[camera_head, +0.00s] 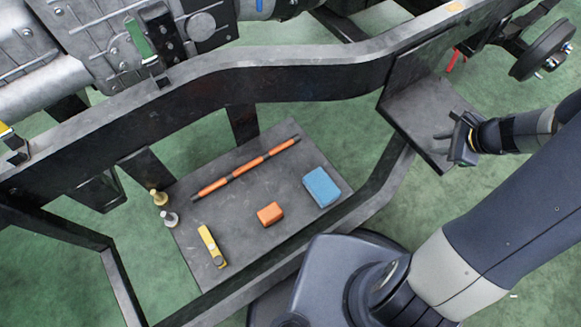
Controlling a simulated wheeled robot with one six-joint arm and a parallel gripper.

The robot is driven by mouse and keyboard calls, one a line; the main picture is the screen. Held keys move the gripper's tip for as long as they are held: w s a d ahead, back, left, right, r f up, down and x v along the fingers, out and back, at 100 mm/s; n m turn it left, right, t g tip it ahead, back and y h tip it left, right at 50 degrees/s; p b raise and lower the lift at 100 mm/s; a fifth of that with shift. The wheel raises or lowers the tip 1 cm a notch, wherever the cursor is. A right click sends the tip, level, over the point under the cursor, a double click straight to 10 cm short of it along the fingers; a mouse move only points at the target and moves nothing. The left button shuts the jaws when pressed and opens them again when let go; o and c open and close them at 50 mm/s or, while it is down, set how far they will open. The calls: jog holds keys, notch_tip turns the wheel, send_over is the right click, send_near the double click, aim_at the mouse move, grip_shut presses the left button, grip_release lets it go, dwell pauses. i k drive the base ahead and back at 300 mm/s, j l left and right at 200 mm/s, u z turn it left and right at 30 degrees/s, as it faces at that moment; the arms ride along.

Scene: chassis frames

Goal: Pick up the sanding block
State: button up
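Two blocks lie on a dark flat plate (240,212) inside the chassis frame: a larger blue block (321,187) on the plate's right side and a smaller orange block (270,214) to its lower left. I cannot tell for sure which is the sanding block. My gripper (444,126) is at the right, over or near a dark bracket plate, well away from both blocks. Its fingers look apart, with nothing seen between them.
An orange-and-black rod (246,168) and a yellow tool (212,246) share the plate. Brass (159,197) and grey (170,218) fittings stand at its left edge. Dark frame rails (290,84) run behind and in front. The bracket plate (428,112) lies right of the dark plate.

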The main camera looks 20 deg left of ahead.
aim_at(270, 214)
jog(key=k+l, duration=0.6)
jog(key=k, duration=0.2)
jog(key=k+u, duration=0.15)
jog(key=u, duration=1.1)
jog(key=i+l+u, duration=0.35)
jog(key=i, duration=0.15)
jog(key=i+l+u, duration=0.35)
jog(key=j+z, duration=0.35)
jog(key=k+j+z, duration=0.15)
jog(key=j+z, duration=0.25)
